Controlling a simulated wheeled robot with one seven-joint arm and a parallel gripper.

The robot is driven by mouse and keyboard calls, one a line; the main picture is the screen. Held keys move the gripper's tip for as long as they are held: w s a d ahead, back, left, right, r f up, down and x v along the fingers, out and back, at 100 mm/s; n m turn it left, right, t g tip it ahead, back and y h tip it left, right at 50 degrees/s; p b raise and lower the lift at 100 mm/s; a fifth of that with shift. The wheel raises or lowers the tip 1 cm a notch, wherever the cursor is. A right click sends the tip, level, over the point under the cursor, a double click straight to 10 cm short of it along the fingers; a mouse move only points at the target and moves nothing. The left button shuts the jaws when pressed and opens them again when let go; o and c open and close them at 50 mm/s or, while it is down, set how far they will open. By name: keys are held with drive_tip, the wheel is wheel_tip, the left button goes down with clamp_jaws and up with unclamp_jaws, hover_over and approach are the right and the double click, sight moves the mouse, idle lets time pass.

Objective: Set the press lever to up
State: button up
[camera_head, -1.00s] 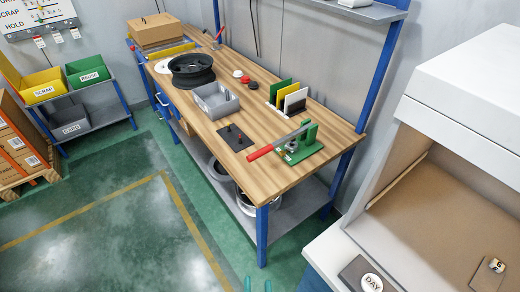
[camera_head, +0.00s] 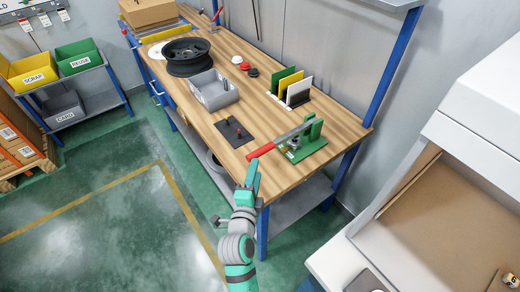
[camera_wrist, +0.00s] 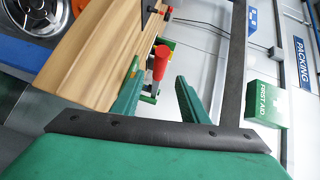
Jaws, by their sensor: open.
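The press (camera_head: 305,140) is a green frame standing on the near right end of the wooden workbench. Its lever (camera_head: 280,140) is a grey bar with a red handle grip (camera_head: 260,152) that points left and slightly down in the head view. My gripper (camera_head: 252,172) is just below the red grip in that view, near the bench's front edge. In the wrist view my gripper (camera_wrist: 155,95) is open, and the red grip (camera_wrist: 160,62) shows between and beyond the two green fingers. I cannot tell that either finger touches it.
The workbench (camera_head: 215,125) also holds a dark plate with pegs (camera_head: 234,131), a grey bin (camera_head: 213,92), upright coloured panels (camera_head: 290,87) and a black wheel rim (camera_head: 188,58). A white cabinet (camera_head: 480,130) stands to the right.

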sight(259, 156)
drive_tip(key=x, duration=1)
drive_tip(key=shift+w, duration=0.15)
drive_tip(key=shift+c, duration=0.6)
clamp_jaws()
